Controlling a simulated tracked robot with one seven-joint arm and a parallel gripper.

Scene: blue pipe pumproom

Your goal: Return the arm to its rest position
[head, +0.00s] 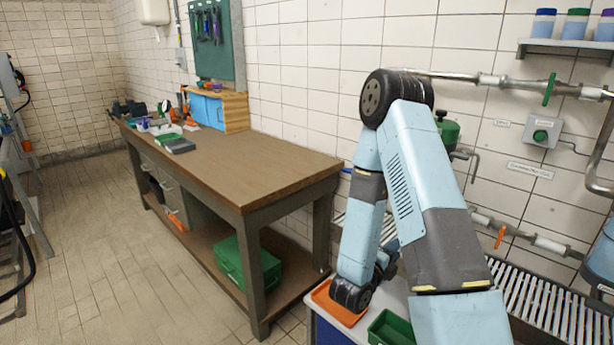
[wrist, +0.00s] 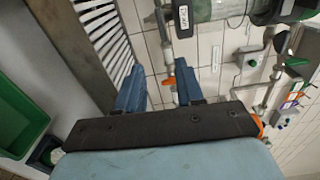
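My light-blue arm (head: 410,170) is raised at the right of the head view, bent at a high black joint, with its forearm hanging down to a dark joint just above an orange tray. My gripper is mostly hidden behind the arm there. In the wrist view my gripper (wrist: 158,84) shows two blue fingers spread apart. I see nothing held between them; only the tiled wall, pipe and an orange handle show behind the gap.
The orange tray (head: 337,304) and a green bin (head: 391,329) lie close under the arm. A slatted grate (head: 560,309) runs along the right, below wall pipes (head: 520,231). A wooden workbench (head: 240,165) stands left of the arm. Open tiled floor (head: 85,230) lies further left.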

